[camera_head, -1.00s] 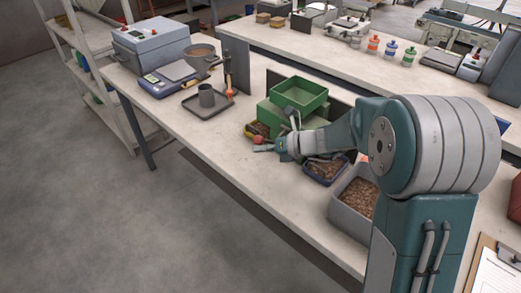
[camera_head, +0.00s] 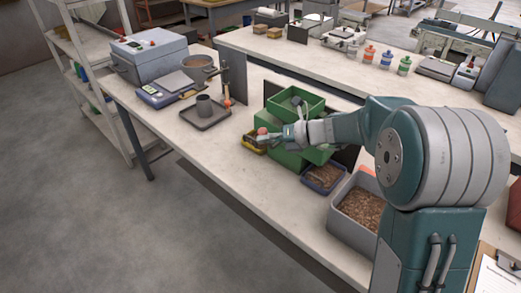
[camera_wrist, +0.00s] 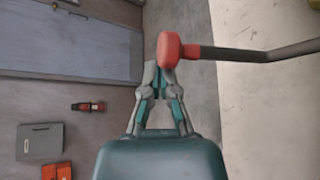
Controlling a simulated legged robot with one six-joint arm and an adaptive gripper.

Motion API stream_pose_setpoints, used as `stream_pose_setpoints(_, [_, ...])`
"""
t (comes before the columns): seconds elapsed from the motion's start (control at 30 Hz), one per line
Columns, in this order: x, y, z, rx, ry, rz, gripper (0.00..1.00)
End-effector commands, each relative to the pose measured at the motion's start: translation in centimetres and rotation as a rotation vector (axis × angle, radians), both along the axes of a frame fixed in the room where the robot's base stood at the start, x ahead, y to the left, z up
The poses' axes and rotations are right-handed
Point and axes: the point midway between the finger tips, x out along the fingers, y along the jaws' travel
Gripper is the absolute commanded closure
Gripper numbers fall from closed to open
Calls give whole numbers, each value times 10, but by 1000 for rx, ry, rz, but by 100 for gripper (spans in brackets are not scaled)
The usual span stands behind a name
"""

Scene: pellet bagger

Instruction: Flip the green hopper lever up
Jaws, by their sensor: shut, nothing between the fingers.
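The green hopper (camera_head: 297,101) stands on the bench, an open green tray on a green body. Its lever shows in the wrist view as a dark rod (camera_wrist: 262,52) with a red knob (camera_wrist: 172,50) at its end. In the head view the red knob (camera_head: 262,131) is small, at the hopper's near left side. My gripper (camera_head: 270,139) is shut and empty. Its fingertips (camera_wrist: 161,72) are right at the knob, seemingly touching its underside in the head view. My gripper and forearm hide part of the hopper and most of the lever there.
A yellow bin (camera_head: 254,143) lies just below the knob. A blue bin of pellets (camera_head: 323,178) and a grey bin of pellets (camera_head: 358,206) stand to the right. A grey tray (camera_head: 206,120) with a cup stands left. The bench's front left is clear.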

Motion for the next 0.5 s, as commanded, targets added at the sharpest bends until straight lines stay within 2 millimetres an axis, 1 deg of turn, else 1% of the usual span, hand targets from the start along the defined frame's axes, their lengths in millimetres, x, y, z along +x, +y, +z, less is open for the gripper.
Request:
stream_pose_setpoints(0.1, [9, -7, 11, 52, 66, -2, 100])
stream_pose_setpoints(0.3, [21, -16, 27, 49, 62, -1, 100])
stream_pose_setpoints(0.5, [22, -17, 28, 48, 64, 0, 100])
